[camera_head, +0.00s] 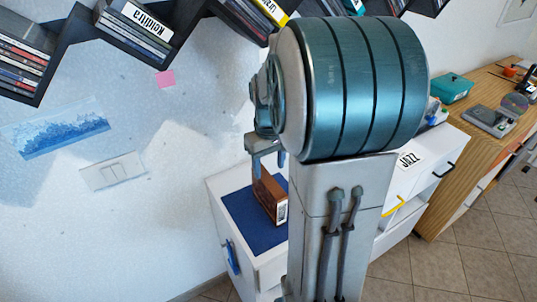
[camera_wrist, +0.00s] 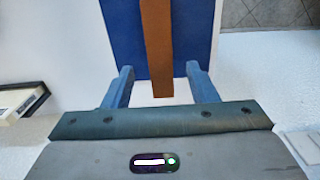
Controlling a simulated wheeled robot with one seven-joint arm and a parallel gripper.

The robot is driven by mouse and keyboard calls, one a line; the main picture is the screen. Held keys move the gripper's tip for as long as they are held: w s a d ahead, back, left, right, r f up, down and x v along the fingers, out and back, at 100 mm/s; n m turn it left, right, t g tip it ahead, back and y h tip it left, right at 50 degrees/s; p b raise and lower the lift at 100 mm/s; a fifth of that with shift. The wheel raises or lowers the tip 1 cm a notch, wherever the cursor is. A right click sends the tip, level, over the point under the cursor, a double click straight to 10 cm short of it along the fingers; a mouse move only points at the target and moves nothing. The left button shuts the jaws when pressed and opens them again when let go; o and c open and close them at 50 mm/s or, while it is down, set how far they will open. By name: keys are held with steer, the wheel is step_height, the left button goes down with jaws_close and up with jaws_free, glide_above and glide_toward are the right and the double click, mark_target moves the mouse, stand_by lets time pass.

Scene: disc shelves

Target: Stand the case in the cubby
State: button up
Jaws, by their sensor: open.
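A brown case (camera_head: 268,191) stands upright on a blue mat (camera_head: 243,218) on top of a white cabinet. One end of it shows a pale and dark face. My gripper (camera_head: 268,163) is open above the case, pointing down. In the wrist view the narrow brown top of the case (camera_wrist: 157,45) runs between my two open fingers (camera_wrist: 159,72), with a gap on each side. My arm hides part of the shelves.
A wooden desk (camera_head: 447,135) with a teal box (camera_head: 451,87) stands at the right. The tiled floor (camera_head: 470,260) at the lower right is clear.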

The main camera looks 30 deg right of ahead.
step_height(320, 180, up, 3)
steer(key=shift+r, duration=0.2)
steer(key=s+a+t, duration=0.3)
steer(key=s+a, duration=0.9)
steer(key=shift+s+r, duration=0.35)
steer(key=shift+r, duration=0.05)
